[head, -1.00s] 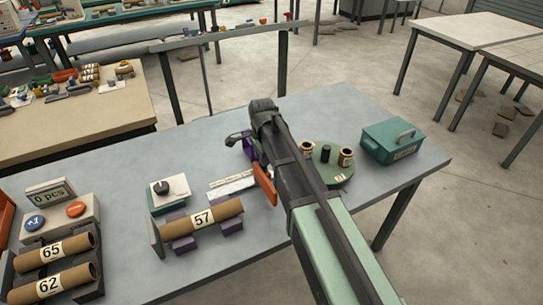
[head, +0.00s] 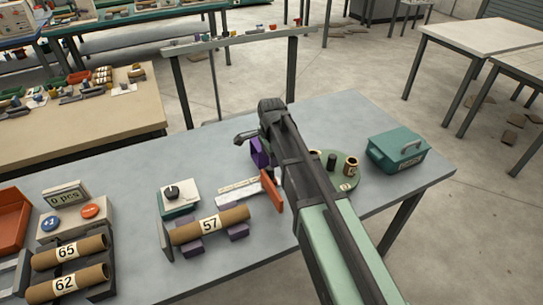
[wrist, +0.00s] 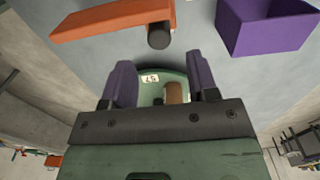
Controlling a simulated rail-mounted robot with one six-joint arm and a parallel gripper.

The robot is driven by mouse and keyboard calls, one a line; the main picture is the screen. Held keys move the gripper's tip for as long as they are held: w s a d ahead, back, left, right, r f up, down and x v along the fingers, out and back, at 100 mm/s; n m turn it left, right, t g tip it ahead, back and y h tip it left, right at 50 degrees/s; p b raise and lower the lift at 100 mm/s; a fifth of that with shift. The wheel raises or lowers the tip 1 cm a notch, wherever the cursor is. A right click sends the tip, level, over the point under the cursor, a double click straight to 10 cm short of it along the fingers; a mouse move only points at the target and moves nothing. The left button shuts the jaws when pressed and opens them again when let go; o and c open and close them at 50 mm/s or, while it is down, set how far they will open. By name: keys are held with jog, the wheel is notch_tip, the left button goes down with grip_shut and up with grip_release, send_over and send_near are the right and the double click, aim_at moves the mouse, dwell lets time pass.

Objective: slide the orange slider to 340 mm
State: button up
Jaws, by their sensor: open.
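The orange slider (head: 272,191) stands as an upright plate at the right end of a white scale (head: 238,190) on the bench. In the wrist view the orange slider (wrist: 112,18) lies across the upper left, with a short dark knob at its lower edge. My gripper (wrist: 163,78) is open and empty, its two purple fingers apart. The slider and knob are beyond the fingertips in that view, with no visible contact. In the head view my dark arm hides the fingertips. The scale marks are too small to read.
A purple box (wrist: 265,27) sits right of the slider in the wrist view. A brown tube marked 57 (head: 211,225) rests on purple supports in front of the scale. A green round stand with small cups (head: 346,168) and a teal case (head: 397,152) are to the right.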

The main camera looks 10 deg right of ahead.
notch_tip(320, 180, up, 7)
jog(key=p, duration=0.5)
jog(key=s+d+n, duration=0.2)
jog(key=s+n, duration=0.5)
jog(key=s, duration=0.3)
jog(key=s+d+n, duration=0.3)
jog(key=s+n, duration=0.5)
jog(key=s, duration=0.1)
jog(key=shift+s, duration=0.4)
